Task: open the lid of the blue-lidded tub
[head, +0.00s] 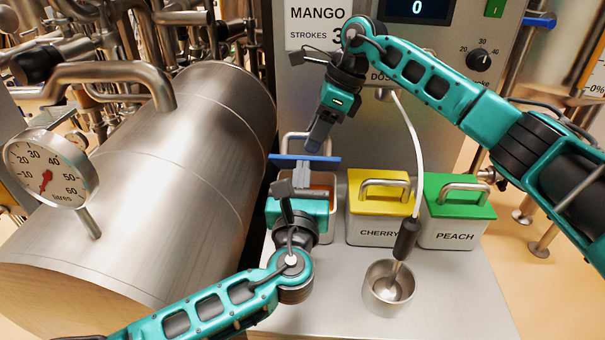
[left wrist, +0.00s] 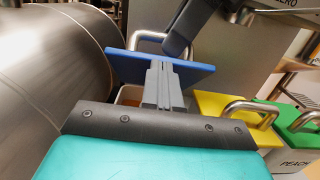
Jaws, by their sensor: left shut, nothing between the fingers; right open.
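The tub's blue lid (head: 330,159) is raised and tilted, its metal handle on the far side. It also shows in the left wrist view (left wrist: 128,64). The tub's open mouth shows below the lid, with orange-brown contents (head: 323,180); my left gripper hides much of the tub. My left gripper (head: 302,163) is shut and empty, its fingertips at the near side of the lid; I cannot tell whether they touch it. It also shows in the left wrist view (left wrist: 160,68). My right gripper (head: 317,140) is open, just above and behind the lid, pointing down.
The yellow CHERRY tub (head: 372,222) and green PEACH tub (head: 450,226) stand closed to the right. A metal cup (head: 389,288) with a dark-handled tool on a white cable is in front. A large steel cylinder (head: 150,170) stands close on the left, the machine panel behind.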

